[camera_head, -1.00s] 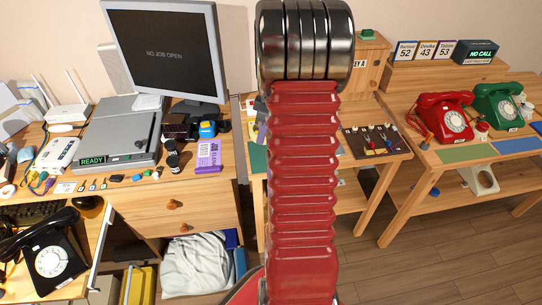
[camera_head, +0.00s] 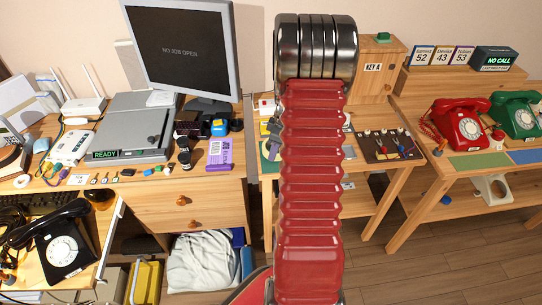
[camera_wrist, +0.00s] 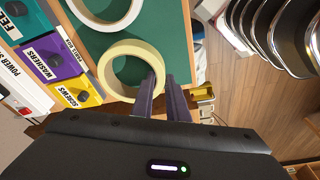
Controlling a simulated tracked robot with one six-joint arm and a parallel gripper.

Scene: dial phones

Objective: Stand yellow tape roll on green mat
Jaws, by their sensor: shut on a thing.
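In the wrist view the pale yellow tape roll (camera_wrist: 107,87) shows its round open face, above a dark green surface (camera_wrist: 180,42). My gripper (camera_wrist: 164,82) is shut on the right part of its rim. Whether the roll touches the surface is unclear. In the head view my arm hides the gripper and the roll. A flat green mat (camera_head: 480,161) lies on the right table in front of the telephones. Part of a dark green surface (camera_head: 266,166) shows on the middle desk.
A white roll (camera_wrist: 146,18) lies close beyond the yellow one. Labelled drawers (camera_wrist: 70,60) stand to its left. A blue mat (camera_head: 527,156) adjoins the green mat. Behind them are a red phone (camera_head: 464,128) and a green phone (camera_head: 518,114). A cable board (camera_head: 390,146) sits on the middle desk.

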